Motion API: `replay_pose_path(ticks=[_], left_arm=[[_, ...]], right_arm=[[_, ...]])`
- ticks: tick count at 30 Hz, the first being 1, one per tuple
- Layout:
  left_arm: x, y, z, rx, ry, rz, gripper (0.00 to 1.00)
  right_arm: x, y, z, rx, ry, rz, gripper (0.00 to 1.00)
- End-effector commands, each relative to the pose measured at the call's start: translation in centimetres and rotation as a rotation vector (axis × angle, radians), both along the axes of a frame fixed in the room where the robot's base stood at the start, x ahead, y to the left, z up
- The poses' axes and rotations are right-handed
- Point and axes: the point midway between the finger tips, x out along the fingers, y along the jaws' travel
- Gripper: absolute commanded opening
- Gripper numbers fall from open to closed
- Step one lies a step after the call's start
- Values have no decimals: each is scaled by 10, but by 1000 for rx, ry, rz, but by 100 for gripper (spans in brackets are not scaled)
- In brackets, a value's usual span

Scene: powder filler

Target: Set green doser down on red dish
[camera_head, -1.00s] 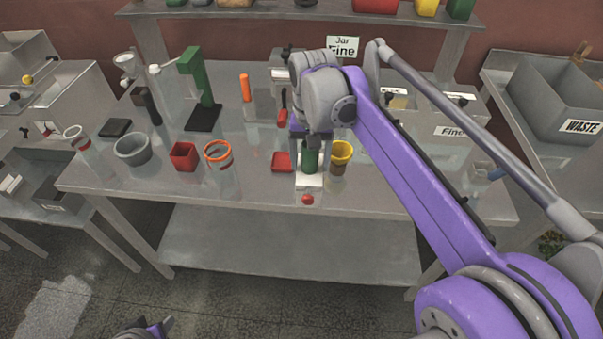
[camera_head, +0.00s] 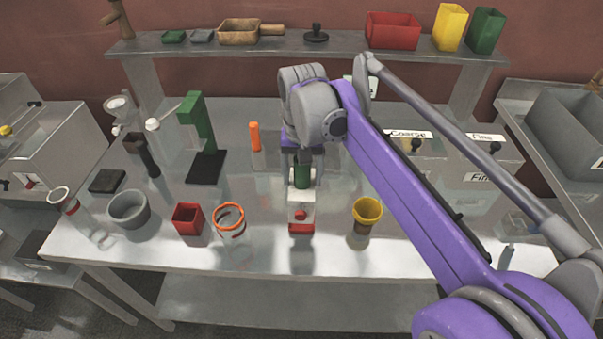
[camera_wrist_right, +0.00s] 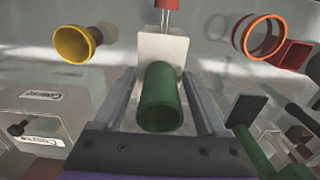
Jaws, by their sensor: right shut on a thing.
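The green doser (camera_head: 302,178) has a green tube on a white block with a red part at its front end. My right gripper (camera_head: 302,167) is shut on it, with a finger on each side of the white block. The right wrist view shows the doser's green tube (camera_wrist_right: 160,97) between the fingers. My left gripper is not in view.
A yellow cup (camera_head: 367,214) stands right of the doser. An orange-rimmed jar (camera_head: 230,222), a red square cup (camera_head: 188,218) and a grey bowl (camera_head: 128,209) stand left. A green stand (camera_head: 203,130) and an orange stick (camera_head: 255,137) are farther back.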

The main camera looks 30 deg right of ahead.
Motion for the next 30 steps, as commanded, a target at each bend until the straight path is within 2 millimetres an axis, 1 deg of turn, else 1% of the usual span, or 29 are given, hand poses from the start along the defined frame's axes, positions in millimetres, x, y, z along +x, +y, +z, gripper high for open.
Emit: replay_pose_path(ticks=[8, 30], left_arm=[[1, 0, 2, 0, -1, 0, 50], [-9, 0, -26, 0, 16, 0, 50]], right_arm=[[0, 1, 0, -1, -1, 0, 6], [-1, 1, -42, 0, 0, 0, 6]])
